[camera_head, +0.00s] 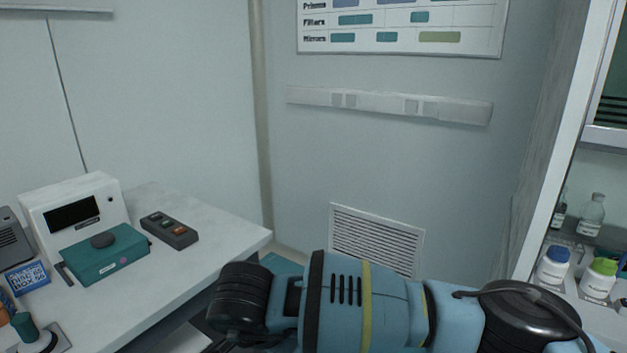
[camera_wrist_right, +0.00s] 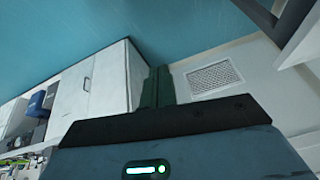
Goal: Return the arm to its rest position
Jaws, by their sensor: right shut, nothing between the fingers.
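My right arm (camera_head: 365,305) comes in from the right along the bottom of the head view. It is blue with black joints and a yellow stripe, bent across the front of me. Its hand lies mostly below the lower edge of that view. In the right wrist view the blue hand body with a lit indicator fills the bottom, and my right gripper (camera_wrist_right: 158,72) shows beyond its black edge. The fingers are together with nothing between them. My left gripper and left arm are not in view.
A white table (camera_head: 190,272) at the left holds a white instrument (camera_head: 72,207), a teal box (camera_head: 105,254) and a dark button box (camera_head: 169,230). A shelf at the right holds bottles, including a blue-capped one (camera_head: 553,266). A wall vent (camera_head: 376,240) is behind the arm.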

